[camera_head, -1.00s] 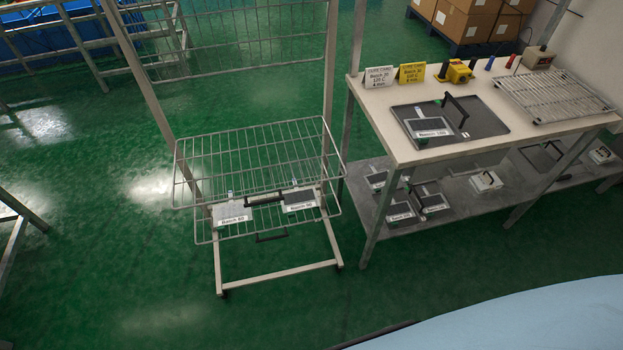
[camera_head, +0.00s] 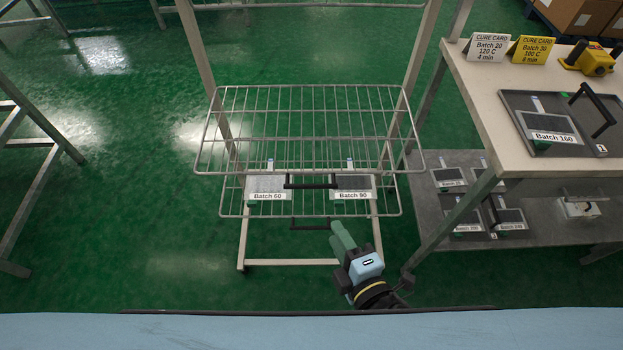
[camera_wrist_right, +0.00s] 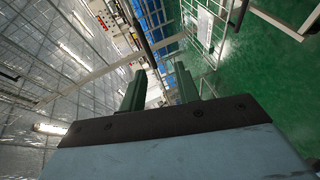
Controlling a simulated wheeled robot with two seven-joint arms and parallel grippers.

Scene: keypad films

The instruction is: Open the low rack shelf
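The rack holds two wire shelves. The upper wire shelf (camera_head: 300,110) has a black handle (camera_head: 312,182) at its front. The low rack shelf (camera_head: 225,212) lies under it and has its own black handle (camera_head: 308,227) below its front edge. Two films, Batch 60 (camera_head: 267,186) and Batch 90 (camera_head: 352,186), appear to lie on the low shelf, partly behind the upper handle. My right gripper (camera_head: 340,232) is by the right end of the low handle; contact cannot be told. In the right wrist view its fingers (camera_wrist_right: 158,82) are apart with nothing between them. My left gripper is out of view.
A table (camera_head: 480,80) with cure cards, a tray (camera_head: 560,100) and a yellow device (camera_head: 590,58) stands right of the rack. Its lower shelf (camera_head: 540,240) holds several films. A table leg (camera_head: 450,222) is near my right arm. Green floor is clear left of the rack.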

